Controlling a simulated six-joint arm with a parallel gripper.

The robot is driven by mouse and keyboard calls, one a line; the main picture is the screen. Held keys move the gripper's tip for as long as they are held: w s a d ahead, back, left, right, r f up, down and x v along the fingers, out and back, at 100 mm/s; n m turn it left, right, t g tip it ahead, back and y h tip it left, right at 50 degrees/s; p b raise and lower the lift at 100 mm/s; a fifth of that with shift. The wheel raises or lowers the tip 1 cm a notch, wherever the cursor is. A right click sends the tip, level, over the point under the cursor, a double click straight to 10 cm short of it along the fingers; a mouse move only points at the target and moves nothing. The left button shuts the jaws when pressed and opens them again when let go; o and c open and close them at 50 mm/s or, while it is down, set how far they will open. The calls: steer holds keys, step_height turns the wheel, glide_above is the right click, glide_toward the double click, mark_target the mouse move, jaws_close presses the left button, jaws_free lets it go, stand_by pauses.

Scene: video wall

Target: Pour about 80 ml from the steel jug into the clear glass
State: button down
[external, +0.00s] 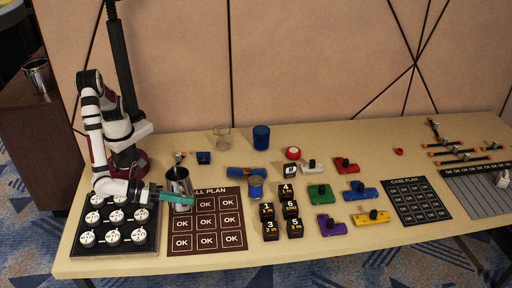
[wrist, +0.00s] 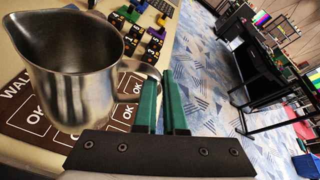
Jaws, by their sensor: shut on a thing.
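The steel jug (external: 178,184) is near-upright at the left edge of the dark plan mat; I cannot tell whether its base touches the table. It fills the left of the wrist view (wrist: 72,85), its rim open and its inside dark; no liquid can be made out. My gripper (external: 166,197), with teal fingers, is at the jug's side. In the wrist view my gripper (wrist: 160,80) is shut on the jug's handle (wrist: 130,78), partly hidden by a finger. The clear glass (external: 222,137) stands upright towards the table's back, apart from the jug.
A blue container (external: 261,137) stands right of the glass. A blue cup (external: 256,187) and a blue cylinder (external: 240,172) are on or near the plan mat (external: 205,246). Numbered black blocks (external: 268,229) stand to its right. A rack of white-topped pieces (external: 113,239) is at left.

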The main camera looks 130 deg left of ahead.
steer(key=w+a+n+g+y, duration=0.2)
steer(key=w+a+n+g, duration=0.15)
steer(key=a, duration=0.95)
steer(key=w+a+n+g+y, duration=0.2)
steer(key=w+a+n+g, duration=0.15)
steer(key=a, duration=0.95)
steer(key=s+a+n+g, duration=0.2)
steer(key=s+a, duration=0.2)
steer(key=a, duration=0.5)
steer(key=s+a+n+g, duration=0.1)
steer(key=s+a+g, duration=0.2)
steer(key=a, duration=0.7)
steer(key=s+a+n+g, duration=0.2)
steer(key=s+a, duration=0.3)
steer(key=a, duration=0.5)
steer(key=shift+s+a+f+n+g+h, duration=0.15)
steer(key=shift+s+f+n+g+h, duration=0.15)
steer(key=shift+s+f+g+h, duration=0.15)
steer(key=shift+r, duration=0.2)
